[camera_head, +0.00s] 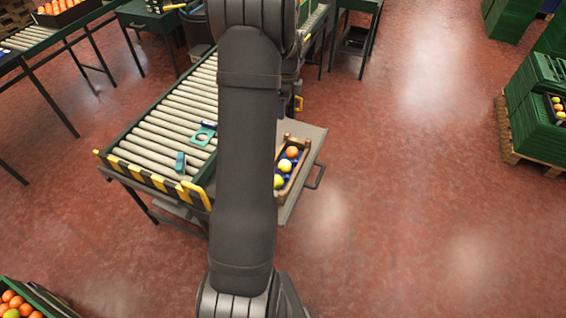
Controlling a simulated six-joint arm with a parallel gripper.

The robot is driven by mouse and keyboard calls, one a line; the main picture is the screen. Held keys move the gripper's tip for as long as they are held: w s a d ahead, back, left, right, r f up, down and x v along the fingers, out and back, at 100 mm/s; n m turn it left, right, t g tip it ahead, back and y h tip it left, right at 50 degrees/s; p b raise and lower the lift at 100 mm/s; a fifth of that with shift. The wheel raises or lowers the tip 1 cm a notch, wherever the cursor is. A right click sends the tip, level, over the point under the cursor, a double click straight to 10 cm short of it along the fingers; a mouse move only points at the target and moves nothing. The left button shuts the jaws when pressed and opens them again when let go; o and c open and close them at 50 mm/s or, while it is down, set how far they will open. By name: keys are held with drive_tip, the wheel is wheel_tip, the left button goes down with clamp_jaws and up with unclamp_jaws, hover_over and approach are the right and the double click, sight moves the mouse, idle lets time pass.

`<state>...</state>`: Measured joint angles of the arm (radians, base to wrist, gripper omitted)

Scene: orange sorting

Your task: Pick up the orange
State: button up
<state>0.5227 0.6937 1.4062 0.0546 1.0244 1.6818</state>
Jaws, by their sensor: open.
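A small wooden crate (305,153) sits on the grey side shelf at the right of the roller conveyor. In it, an orange (292,152) lies toward the far end. Two yellow fruits lie nearer: one yellow fruit (285,166) in the middle and another yellow fruit (279,181) at the near end. Blue shows between the fruits. My dark arm runs up the middle of the picture and hides part of the crate's left side. I cannot make out my gripper; no fingers show.
The roller conveyor (172,120) has a yellow-black striped near edge (150,180). A teal ring-shaped item (204,134) and a teal block (181,161) lie on its rollers. The grey shelf (312,150) has a handle (316,176). Green crates (535,120) stand at the right. Red floor is clear between.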

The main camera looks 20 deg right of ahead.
wheel_tip(320, 180, down, 8)
drive_tip(key=s+n+t, duration=0.2)
drive_tip(key=n, duration=0.3)
drive_tip(key=n+t, duration=0.1)
drive_tip(key=n, duration=0.3)
approach(286, 164)
drive_tip(key=shift+n, duration=0.3)
drive_tip(key=x, duration=0.4)
drive_tip(key=shift+a+f, duration=0.15)
drive_tip(key=shift+f, duration=0.2)
drive_tip(key=shift+x, duration=3)
drive_tip(key=shift+w, duration=0.15)
drive_tip(key=c, duration=0.7)
